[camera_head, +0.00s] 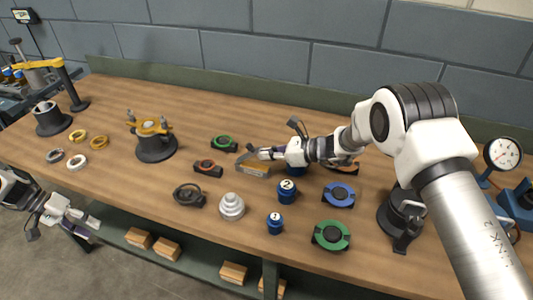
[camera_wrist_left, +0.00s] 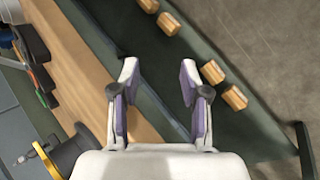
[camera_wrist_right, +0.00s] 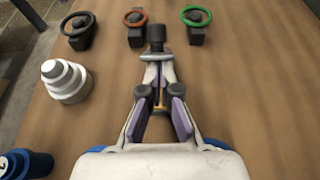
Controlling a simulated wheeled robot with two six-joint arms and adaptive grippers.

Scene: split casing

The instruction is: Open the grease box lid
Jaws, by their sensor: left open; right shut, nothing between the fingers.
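A small box with a grey top and tan side (camera_head: 254,170) lies mid-table; I cannot tell for sure whether it is the grease box, and no lid edge is clear. My right gripper (camera_head: 256,151) is over the box's far side, pointing left. In the right wrist view, its fingers (camera_wrist_right: 158,62) are closed together and empty. A dark knob-like piece (camera_wrist_right: 156,38) shows right at their tips; whether they touch it is unclear. My left gripper (camera_head: 80,217) is open and empty, beyond the table's front edge. It also shows in the left wrist view (camera_wrist_left: 158,75).
Ring-topped parts in green (camera_head: 223,144), red (camera_head: 208,168) and black (camera_head: 189,195) stand left of the box. A stepped grey part (camera_head: 231,207) and blue numbered canisters (camera_head: 286,192) are in front. An orange-topped fixture (camera_head: 155,142) stands further left. Wooden blocks (camera_head: 166,249) lie on the lower shelf.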

